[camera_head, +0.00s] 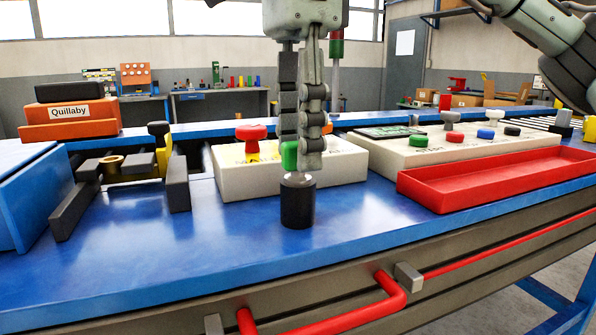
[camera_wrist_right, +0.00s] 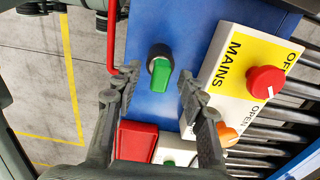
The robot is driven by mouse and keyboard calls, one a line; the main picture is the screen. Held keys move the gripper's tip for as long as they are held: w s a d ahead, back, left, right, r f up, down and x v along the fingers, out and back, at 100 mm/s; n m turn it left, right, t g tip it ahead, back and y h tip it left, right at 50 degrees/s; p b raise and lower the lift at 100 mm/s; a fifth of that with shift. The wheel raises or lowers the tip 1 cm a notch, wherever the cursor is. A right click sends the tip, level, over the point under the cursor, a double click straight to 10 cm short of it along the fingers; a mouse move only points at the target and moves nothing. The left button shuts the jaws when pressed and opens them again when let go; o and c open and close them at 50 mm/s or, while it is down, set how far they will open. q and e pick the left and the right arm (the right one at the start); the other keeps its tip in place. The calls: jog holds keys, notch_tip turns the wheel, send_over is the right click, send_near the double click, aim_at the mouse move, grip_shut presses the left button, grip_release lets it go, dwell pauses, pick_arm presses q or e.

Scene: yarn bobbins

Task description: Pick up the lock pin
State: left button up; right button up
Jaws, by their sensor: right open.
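What looks like the lock pin has a green handle (camera_head: 290,155) above a short silver shaft. It stands upright in a black cylindrical holder (camera_head: 298,206) on the blue bench top. In the right wrist view the green handle (camera_wrist_right: 161,80) sits over the black round holder (camera_wrist_right: 159,54). My right gripper (camera_head: 301,145) points straight down over it, with the fingers partly hiding the handle in the head view. In the wrist view its fingers (camera_wrist_right: 159,82) are open, one on each side of the handle, with visible gaps. My left gripper is not in view.
A cream box (camera_head: 236,181) with a red knob (camera_head: 251,132) stands close behind the pin. A red tray (camera_head: 492,178) lies to the right, before a larger cream panel (camera_head: 400,157). A dark fixture (camera_head: 120,175) stands left. Bare blue bench surrounds the holder's front.

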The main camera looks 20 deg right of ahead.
jog(key=shift+f, duration=0.5)
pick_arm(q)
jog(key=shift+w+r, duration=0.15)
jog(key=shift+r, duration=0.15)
pick_arm(e)
grip_shut()
jog(key=shift+r, duration=0.1)
